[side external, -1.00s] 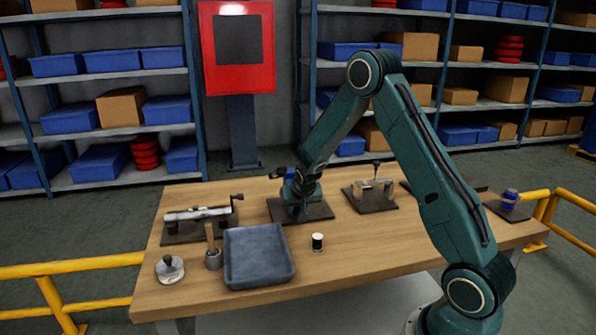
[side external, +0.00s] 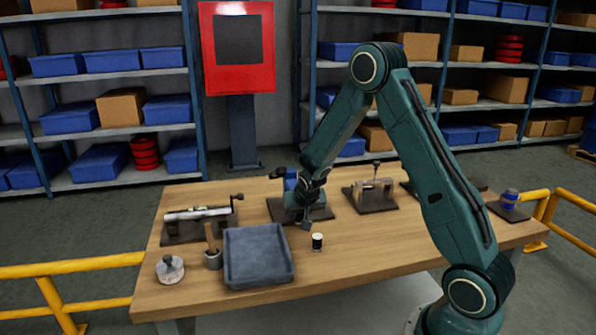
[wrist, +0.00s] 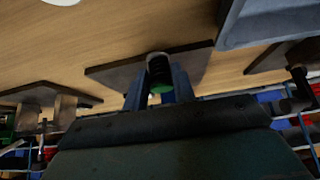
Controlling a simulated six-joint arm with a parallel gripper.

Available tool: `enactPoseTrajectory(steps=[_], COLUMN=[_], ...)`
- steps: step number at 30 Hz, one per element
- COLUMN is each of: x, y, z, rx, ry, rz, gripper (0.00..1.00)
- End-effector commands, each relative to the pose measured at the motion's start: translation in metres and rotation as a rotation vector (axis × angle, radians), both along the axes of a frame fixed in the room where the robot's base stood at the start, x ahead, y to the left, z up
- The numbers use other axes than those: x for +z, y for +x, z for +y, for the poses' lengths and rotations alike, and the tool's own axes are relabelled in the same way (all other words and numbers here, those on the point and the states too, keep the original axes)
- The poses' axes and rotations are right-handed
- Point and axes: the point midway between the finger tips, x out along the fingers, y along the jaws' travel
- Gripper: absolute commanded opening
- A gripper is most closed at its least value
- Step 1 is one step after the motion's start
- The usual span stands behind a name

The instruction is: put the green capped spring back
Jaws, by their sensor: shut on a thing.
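My gripper (side external: 306,224) is low over the front edge of a dark plate (side external: 275,209). In the wrist view its two fingers are shut on the green capped spring (wrist: 159,70), a dark coil with a green end. The spring is too small to make out in the side view. A blue device (side external: 290,181) stands on the dark plate behind my gripper. A small black and white cylinder (side external: 317,241) stands on the table just in front of my gripper, apart from it.
A grey tray (side external: 258,282) lies left of my gripper, with a cup holding a wooden handle (side external: 212,257) and a round metal part (side external: 170,269) beside it. Fixtures on plates stand at back left (side external: 200,222) and right (side external: 373,192). The table's front right is clear.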

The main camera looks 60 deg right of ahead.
Motion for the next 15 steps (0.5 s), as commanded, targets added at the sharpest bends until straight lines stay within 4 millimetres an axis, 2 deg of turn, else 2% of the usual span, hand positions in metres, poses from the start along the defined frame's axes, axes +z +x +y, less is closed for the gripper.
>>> enactPoseTrajectory(steps=[15], x=[0.0005], y=[-0.0111], z=[0.0111], rx=[0.001], ry=[-0.001], rz=[0.0], gripper=[0.11])
